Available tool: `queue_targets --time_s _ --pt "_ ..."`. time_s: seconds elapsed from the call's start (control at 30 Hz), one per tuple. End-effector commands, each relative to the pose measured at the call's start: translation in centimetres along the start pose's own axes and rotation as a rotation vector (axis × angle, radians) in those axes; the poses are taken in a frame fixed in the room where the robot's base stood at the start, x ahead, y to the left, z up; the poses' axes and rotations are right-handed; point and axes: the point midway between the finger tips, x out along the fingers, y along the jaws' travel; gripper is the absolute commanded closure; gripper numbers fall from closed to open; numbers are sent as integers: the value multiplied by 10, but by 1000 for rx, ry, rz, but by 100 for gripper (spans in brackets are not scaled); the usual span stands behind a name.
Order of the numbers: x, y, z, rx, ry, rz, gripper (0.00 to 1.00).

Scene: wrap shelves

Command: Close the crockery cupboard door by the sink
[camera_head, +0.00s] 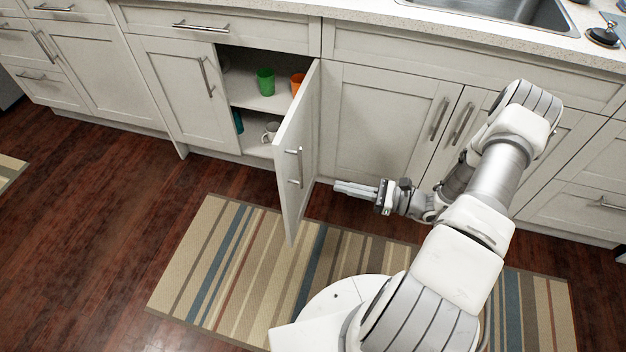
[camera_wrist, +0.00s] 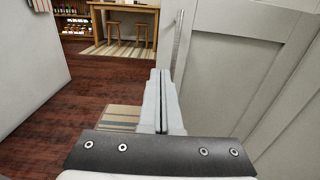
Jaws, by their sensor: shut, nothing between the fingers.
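The crockery cupboard door (camera_head: 308,150) stands wide open, hinged at its right side and jutting out from the counter front. Its bar handle (camera_head: 299,165) is on the outer face near the free edge. Inside, a green cup (camera_head: 265,82) and an orange cup (camera_head: 297,82) stand on the upper shelf, with a pale mug (camera_head: 271,131) below. My gripper (camera_head: 338,187) is shut and empty, on the outer-face side of the door, pointing left toward it; a small gap seems to show. In the wrist view the closed fingers (camera_wrist: 159,98) stand before the door (camera_wrist: 228,75) and its handle (camera_wrist: 178,40).
The sink (camera_head: 500,8) is set in the counter at upper right. Closed cabinets (camera_head: 375,125) stand to the right of the open door. A striped rug (camera_head: 215,265) lies on the floor below. In the wrist view, a pale panel (camera_wrist: 28,65) is at left and stools (camera_wrist: 113,33) stand far off.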

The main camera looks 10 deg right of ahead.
Motion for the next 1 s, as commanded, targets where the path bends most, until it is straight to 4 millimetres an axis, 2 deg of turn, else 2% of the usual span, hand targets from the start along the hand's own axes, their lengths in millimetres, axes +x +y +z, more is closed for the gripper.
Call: queue_targets --time_s 0.17,0.4,0.6,0.8,1.0 --pt "28 1 -1 -1 0 6 100" --pt "80 2 -2 0 0 8 100" --pt "115 2 -2 -2 1 6 100" --pt "133 2 0 -2 1 6 100" --pt "136 1 1 -1 1 4 100"
